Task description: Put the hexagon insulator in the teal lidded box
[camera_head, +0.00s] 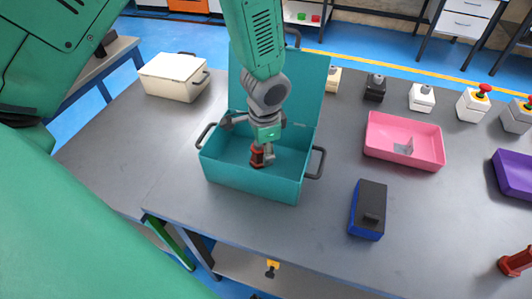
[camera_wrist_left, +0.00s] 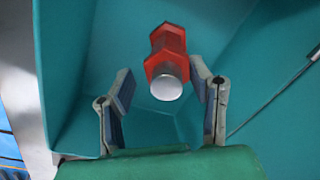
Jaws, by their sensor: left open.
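The teal lidded box (camera_head: 250,182) stands on the table with its lid (camera_head: 307,85) raised at the back. The red hexagon insulator (camera_head: 257,157) is inside the box opening, just beyond my left gripper (camera_head: 262,150). In the left wrist view the insulator (camera_wrist_left: 167,50) has a silver round end and shows between and ahead of the fingertips. My left gripper (camera_wrist_left: 162,90) is open, with clear gaps on both sides of the insulator. Whether the insulator touches the box floor is hard to tell. My right gripper is not in view.
A cream closed box (camera_head: 174,77) stands left of the teal box. To the right are a pink tray (camera_head: 404,125), a blue-and-black box (camera_head: 367,210), a purple bin (camera_head: 515,172) and another red insulator (camera_head: 516,261). Several small switch boxes line the back.

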